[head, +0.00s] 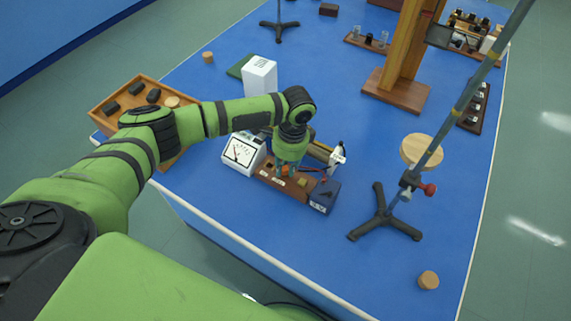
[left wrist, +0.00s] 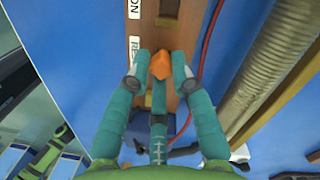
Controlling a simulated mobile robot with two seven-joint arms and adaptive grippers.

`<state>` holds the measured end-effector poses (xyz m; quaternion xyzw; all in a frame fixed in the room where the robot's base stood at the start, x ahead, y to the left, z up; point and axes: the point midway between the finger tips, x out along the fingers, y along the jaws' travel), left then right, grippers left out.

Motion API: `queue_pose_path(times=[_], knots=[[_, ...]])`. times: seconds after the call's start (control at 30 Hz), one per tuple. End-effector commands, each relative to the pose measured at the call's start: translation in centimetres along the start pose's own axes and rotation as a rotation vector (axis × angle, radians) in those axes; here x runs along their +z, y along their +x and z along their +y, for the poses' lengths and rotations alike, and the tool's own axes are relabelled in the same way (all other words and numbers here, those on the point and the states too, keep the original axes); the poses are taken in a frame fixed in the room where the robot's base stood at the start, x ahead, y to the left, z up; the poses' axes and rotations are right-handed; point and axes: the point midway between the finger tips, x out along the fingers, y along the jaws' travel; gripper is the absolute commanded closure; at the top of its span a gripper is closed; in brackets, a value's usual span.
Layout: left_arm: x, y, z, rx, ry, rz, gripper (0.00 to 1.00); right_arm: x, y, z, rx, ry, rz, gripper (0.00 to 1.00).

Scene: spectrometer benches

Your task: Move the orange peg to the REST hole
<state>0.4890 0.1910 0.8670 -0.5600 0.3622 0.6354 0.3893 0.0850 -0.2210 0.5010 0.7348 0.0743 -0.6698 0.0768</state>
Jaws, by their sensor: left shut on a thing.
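The orange peg (left wrist: 160,65) is between the fingertips of my left gripper (left wrist: 159,68), which is shut on it. It lies over the brown wooden board (left wrist: 179,38), beside the partly hidden REST label (left wrist: 134,48). Whether its lower end is in a hole or above the board cannot be told. A dark hole (left wrist: 168,9) shows beside the ON label (left wrist: 134,9). In the head view my left gripper (head: 290,163) points down over the board (head: 262,181), and only a bit of orange shows there. My right gripper is not in view.
A white meter (head: 242,153) stands left of the board and a dark blue box (head: 324,196) at its right end. A ribbed coil (left wrist: 270,60) and a red wire (left wrist: 208,40) run close to the fingers.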

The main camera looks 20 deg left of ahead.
Motion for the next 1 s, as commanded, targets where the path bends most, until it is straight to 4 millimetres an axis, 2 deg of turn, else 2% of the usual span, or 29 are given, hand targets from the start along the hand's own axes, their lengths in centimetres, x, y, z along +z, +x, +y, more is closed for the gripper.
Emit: queue_pose_path(times=[0.03,0.07,0.1,0.43,0.57,0.67,1.0], knots=[[0.0,0.0,0.0,0.000,0.000,0.000,1.00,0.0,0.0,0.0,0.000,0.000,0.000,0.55],[0.0,0.0,0.0,0.000,0.000,0.000,0.64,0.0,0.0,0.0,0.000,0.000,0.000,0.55],[0.0,0.0,0.0,0.000,0.000,0.000,0.49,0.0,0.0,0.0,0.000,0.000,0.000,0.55],[0.0,-0.1,0.0,0.000,0.000,0.000,0.49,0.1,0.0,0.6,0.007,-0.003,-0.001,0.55],[-0.1,-1.0,-0.1,-0.002,0.000,0.003,0.49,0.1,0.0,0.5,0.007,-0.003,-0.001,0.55],[0.0,-2.5,-0.1,-0.003,0.000,0.003,0.49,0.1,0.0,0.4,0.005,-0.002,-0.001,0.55],[-0.1,-9.6,0.0,-0.002,0.000,0.003,0.49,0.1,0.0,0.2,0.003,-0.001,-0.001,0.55]])
